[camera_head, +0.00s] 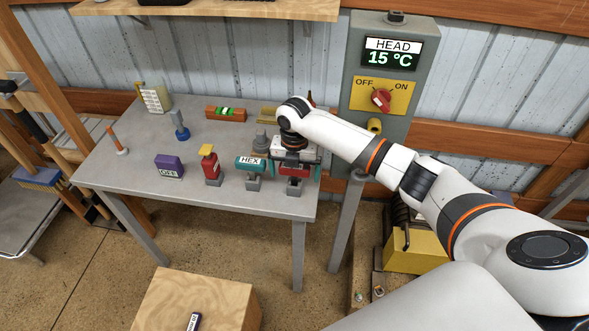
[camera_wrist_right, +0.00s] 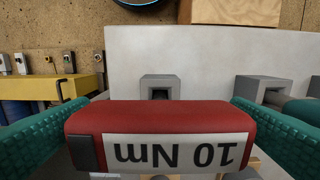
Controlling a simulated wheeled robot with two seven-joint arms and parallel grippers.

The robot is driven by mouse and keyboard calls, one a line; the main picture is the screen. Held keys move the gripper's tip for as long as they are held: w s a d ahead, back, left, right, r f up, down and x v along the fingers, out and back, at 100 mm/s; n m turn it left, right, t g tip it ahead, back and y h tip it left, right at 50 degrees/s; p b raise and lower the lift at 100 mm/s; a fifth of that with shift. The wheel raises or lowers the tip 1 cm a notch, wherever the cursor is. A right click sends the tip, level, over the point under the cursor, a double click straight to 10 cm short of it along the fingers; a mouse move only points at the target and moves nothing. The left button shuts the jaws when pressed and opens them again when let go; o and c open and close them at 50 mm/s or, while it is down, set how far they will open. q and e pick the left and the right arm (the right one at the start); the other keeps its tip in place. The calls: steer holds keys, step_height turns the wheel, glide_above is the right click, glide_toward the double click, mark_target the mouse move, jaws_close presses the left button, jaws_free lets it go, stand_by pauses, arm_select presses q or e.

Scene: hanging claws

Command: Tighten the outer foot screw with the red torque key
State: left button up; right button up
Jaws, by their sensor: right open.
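The red torque key (camera_wrist_right: 160,118), with a white label reading 10 Nm upside down in the right wrist view, stands at the right front of the grey table (camera_head: 130,186). In the head view the key (camera_head: 294,181) is mostly hidden under my right gripper (camera_head: 294,171). The teal fingers are open, one on each side of the red handle, with no clear grip on it. Small foot screws (camera_head: 358,296) show low at the yellow machine's base; I cannot tell which is the outer one. My left gripper is not in view.
A teal HEX key (camera_head: 250,163) in a grey holder is close left of my right gripper. The grey control box (camera_head: 390,75) is behind my right arm. The yellow machine (camera_head: 415,250) stands on the floor.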

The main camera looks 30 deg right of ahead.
steer(key=shift+f, duration=0.1)
steer(key=shift+c, duration=0.3)
steer(key=c, duration=1)
steer(key=shift+r+b, duration=0.45)
steer(key=shift+r, duration=4.6)
steer(key=shift+c, duration=0.2)
